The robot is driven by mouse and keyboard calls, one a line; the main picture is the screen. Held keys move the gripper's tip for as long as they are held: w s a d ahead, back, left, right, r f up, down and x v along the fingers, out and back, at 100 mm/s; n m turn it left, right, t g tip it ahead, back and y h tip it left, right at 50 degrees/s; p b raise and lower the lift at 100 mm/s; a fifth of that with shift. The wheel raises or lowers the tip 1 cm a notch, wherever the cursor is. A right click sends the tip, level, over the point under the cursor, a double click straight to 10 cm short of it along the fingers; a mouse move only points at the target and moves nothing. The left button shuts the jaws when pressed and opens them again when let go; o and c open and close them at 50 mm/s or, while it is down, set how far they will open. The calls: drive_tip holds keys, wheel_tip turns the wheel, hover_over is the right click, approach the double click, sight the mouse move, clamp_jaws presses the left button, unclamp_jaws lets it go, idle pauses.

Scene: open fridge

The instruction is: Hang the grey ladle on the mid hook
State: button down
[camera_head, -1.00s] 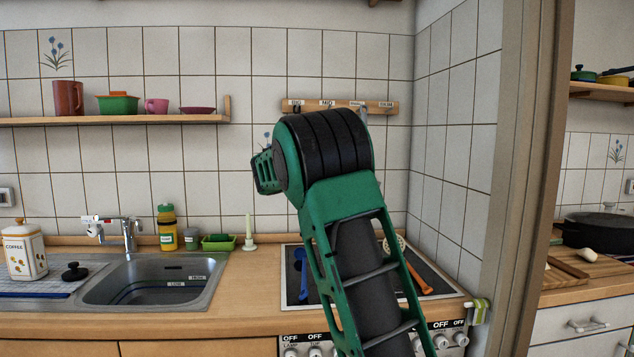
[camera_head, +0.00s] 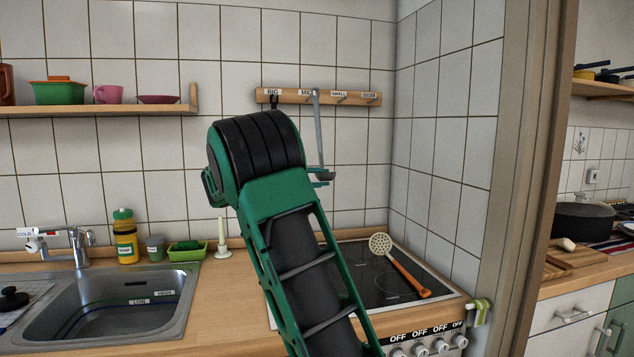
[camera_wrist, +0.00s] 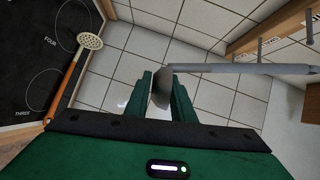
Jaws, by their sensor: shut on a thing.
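The grey ladle (camera_head: 319,130) is upright in the head view, its handle up and its bowl (camera_head: 325,176) low. My gripper (camera_head: 319,177) is shut on it at the bowl end, mostly hidden behind my arm. The handle's top overlaps the wooden hook rail (camera_head: 356,98) just right of the MID label (camera_head: 306,92). I cannot tell whether it touches the mid hook. In the wrist view the bowl (camera_wrist: 162,88) sits between my fingers (camera_wrist: 163,97), and the handle (camera_wrist: 235,68) runs right, past the rail (camera_wrist: 262,28).
A slotted spatula with an orange handle (camera_head: 407,278) lies on the black hob (camera_head: 350,270). A dark item (camera_head: 273,101) shows below the BIG label. The shelf (camera_head: 100,110) with dishes is left; a tiled wall (camera_head: 440,120) stands close right.

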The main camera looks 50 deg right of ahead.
drive_tip(key=shift+w+d+f, duration=0.1)
drive_tip(key=shift+w+d, duration=0.3)
drive_tip(key=shift+w, duration=0.25)
drive_tip(key=shift+w+d, duration=0.35)
drive_tip(key=shift+w, duration=0.25)
drive_tip(key=shift+w+d, duration=0.3)
drive_tip(key=shift+w, duration=0.15)
idle(0.3)
drive_tip(key=shift+w+d, duration=0.2)
drive_tip(key=shift+w, duration=0.05)
drive_tip(key=shift+w+d, duration=0.45)
drive_tip(key=shift+w, duration=0.25)
drive_tip(key=shift+w+d, duration=0.15)
drive_tip(key=shift+w, duration=0.15)
drive_tip(key=shift+w+d, duration=0.2)
drive_tip(key=shift+w, duration=0.1)
